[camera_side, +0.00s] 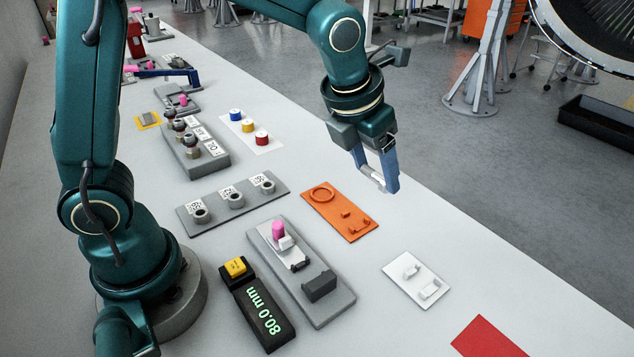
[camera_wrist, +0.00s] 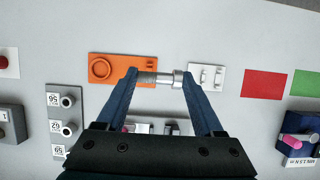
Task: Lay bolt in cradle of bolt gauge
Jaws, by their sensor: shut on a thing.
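My gripper (camera_side: 382,182) is shut on a metal bolt (camera_side: 373,178), raised above the bench near the orange plate. In the wrist view the bolt (camera_wrist: 160,78) lies crosswise between the fingertips, its thicker end to the right. What looks like the bolt gauge (camera_side: 335,302) is a grey base with a pink knob (camera_side: 278,229), a pale slide and a dark block (camera_side: 319,286). A black readout (camera_side: 264,318) beside it shows 80.0 mm. In the wrist view my gripper hides much of the gauge. Which part is its cradle is unclear.
An orange plate (camera_side: 354,231) with a ring and small blocks lies below my gripper. A white plate (camera_side: 402,290) with two small supports lies to its right. A red mat (camera_side: 487,338) is at the front. Grey socket blocks (camera_side: 222,211) stand left. Bench between plates is clear.

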